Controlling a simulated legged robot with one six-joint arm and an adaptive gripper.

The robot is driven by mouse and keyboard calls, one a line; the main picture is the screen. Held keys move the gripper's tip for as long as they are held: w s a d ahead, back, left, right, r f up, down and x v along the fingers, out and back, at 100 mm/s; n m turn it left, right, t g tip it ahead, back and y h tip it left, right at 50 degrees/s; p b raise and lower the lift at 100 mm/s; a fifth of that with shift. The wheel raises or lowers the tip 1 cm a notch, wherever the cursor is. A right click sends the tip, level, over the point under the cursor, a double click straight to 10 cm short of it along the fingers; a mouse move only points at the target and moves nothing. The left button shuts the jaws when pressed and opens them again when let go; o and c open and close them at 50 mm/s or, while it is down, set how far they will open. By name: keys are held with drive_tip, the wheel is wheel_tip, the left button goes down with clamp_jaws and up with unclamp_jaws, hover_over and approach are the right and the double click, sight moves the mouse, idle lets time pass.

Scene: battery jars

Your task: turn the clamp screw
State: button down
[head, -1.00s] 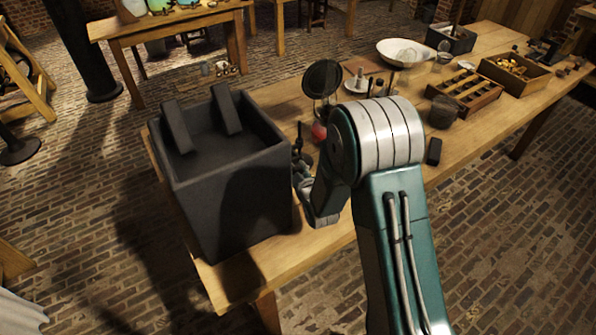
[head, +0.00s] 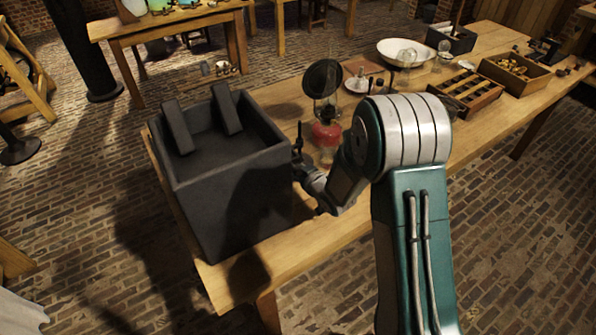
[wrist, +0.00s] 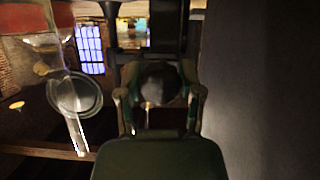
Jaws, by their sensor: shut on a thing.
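My gripper (head: 301,162) is beside the right wall of a large dark box (head: 228,200) with two dark slabs sticking up from it. In the wrist view my gripper (wrist: 161,115) has its two fingers on either side of a dark round knob, the clamp screw (wrist: 160,83), and is shut on it. A dark upright post (head: 299,136) shows just above my gripper in the head view. The fingertips are too small there to show the grip. A dark wall fills the right of the wrist view.
A red lamp (head: 327,132) and a round dark disc (head: 322,78) stand close behind my gripper. A white bowl (head: 405,51) and wooden trays (head: 466,92) are farther along the table (head: 335,238). The table's front strip is clear.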

drive_tip(key=m+y, duration=0.1)
drive_tip(key=m, duration=0.1)
drive_tip(key=m+g+y, duration=0.1)
drive_tip(key=shift+f+m+g, duration=0.1)
drive_tip(key=shift+m+g, duration=0.2)
drive_tip(key=shift+m, duration=0.1)
drive_tip(key=m+y, duration=0.2)
drive_tip(key=m, duration=0.1)
drive_tip(key=shift+m+g, duration=0.3)
drive_tip(key=shift+y, duration=0.4)
drive_tip(key=shift+c, duration=1.2)
unclamp_jaws()
drive_tip(key=v, duration=1.2)
